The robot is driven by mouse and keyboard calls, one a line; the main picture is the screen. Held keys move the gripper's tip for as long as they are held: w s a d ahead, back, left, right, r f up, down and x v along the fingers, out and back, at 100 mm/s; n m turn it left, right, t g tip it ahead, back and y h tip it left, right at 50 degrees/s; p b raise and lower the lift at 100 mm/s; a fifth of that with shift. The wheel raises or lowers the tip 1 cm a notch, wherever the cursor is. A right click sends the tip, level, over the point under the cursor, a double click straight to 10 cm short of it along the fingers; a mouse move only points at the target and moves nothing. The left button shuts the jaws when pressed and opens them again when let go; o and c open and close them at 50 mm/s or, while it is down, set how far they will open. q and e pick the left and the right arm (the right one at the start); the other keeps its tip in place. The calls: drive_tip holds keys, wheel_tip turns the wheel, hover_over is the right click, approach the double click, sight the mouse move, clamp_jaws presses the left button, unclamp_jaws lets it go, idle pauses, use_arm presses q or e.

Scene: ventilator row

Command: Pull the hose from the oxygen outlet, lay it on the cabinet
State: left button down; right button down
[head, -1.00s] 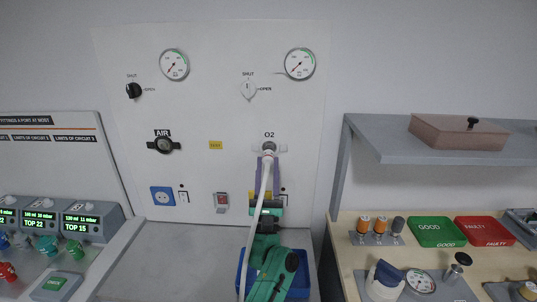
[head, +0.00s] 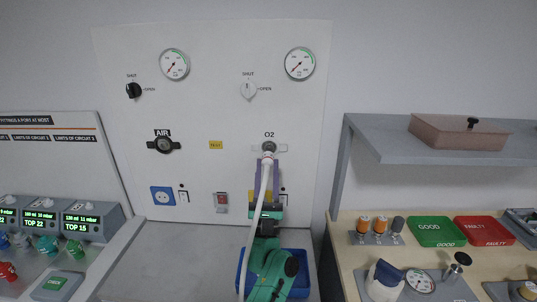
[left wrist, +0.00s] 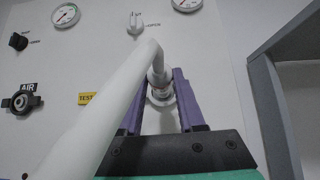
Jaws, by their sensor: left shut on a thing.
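The white hose (head: 254,222) runs down from the oxygen outlet (head: 269,146), marked O2, on the white wall panel. My left gripper (head: 266,165), with purple fingers, is shut on the hose's end fitting just below the outlet. In the left wrist view the fitting (left wrist: 158,78) sits between the two fingers, in front of the outlet's round ring. I cannot tell whether the fitting is still seated or slightly apart from the outlet. The grey cabinet top (head: 180,255) lies below the panel. My right gripper is not in view.
A blue tray (head: 305,262) lies on the cabinet behind my left arm. The O2 valve knob (head: 248,90) and gauge (head: 300,64) are above the outlet. A grey shelf (head: 390,140) stands to the right. The cabinet's left part is clear.

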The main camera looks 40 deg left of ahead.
use_arm(q)
drive_tip(key=shift+s+d, duration=0.75)
drive_tip(key=shift+s, duration=0.25)
drive_tip(key=shift+s+d, duration=0.7)
drive_tip(key=shift+s, duration=0.25)
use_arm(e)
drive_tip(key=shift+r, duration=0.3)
use_arm(q)
drive_tip(key=shift+p, duration=0.3)
